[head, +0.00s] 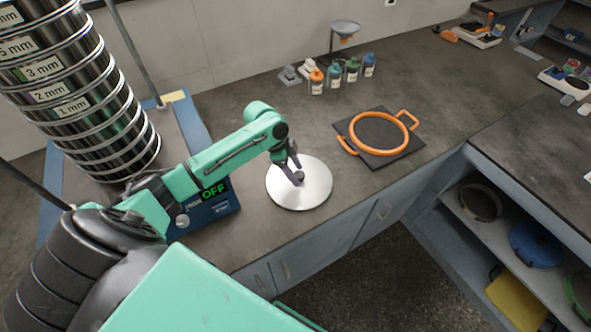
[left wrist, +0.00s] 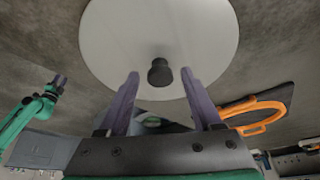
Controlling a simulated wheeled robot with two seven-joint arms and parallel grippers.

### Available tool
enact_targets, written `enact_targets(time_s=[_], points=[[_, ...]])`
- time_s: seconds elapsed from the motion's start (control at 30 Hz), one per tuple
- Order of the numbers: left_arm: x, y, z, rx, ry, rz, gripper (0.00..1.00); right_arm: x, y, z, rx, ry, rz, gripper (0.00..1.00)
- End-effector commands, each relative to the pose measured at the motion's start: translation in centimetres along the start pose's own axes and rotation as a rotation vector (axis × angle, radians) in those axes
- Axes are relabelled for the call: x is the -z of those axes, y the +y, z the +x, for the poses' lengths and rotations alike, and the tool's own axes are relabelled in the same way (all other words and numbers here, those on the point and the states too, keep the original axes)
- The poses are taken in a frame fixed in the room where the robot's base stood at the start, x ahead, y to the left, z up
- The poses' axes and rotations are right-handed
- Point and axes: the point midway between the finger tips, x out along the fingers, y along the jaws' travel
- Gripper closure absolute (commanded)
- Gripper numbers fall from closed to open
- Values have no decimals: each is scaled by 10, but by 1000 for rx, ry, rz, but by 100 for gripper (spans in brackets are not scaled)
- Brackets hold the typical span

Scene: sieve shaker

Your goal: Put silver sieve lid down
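The silver sieve lid (head: 312,193) is a round, flat disc with a small knob in its middle. It appears to lie flat on the dark counter, near the front edge. My left gripper (head: 295,167) is just over the lid's middle. In the left wrist view the two fingers of my left gripper (left wrist: 159,76) stand apart, with the dark knob (left wrist: 159,72) near their tips and a gap on each side. The lid's pale face (left wrist: 120,35) fills the top of that view. My right gripper (left wrist: 60,82) shows small at the left there; its finger state is unclear.
A tall sieve stack (head: 105,135) stands on the blue shaker (head: 212,210), whose display reads OFF. An orange ring with handles (head: 378,131) lies on a dark square mat (head: 408,152) to the right. Several small bottles (head: 352,70) stand behind. The counter between is clear.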

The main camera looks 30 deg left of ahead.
Motion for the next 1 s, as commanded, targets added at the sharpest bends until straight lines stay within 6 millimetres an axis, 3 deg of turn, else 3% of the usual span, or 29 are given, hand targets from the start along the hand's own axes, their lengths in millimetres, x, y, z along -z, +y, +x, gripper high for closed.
enact_targets(time_s=[0.37,0.47,0.8,1.0], points=[[0,-1,-6,2,2,0,30,0,2,0,-3,-1,-2,56],[0,-1,-23,4,0,2,30,-1,2,2,-3,-1,-2,56],[0,-1,-108,3,1,1,30,-2,2,11,-3,-1,-1,56],[1,0,-121,-1,2,0,30,-2,2,12,-2,-1,-1,56]])
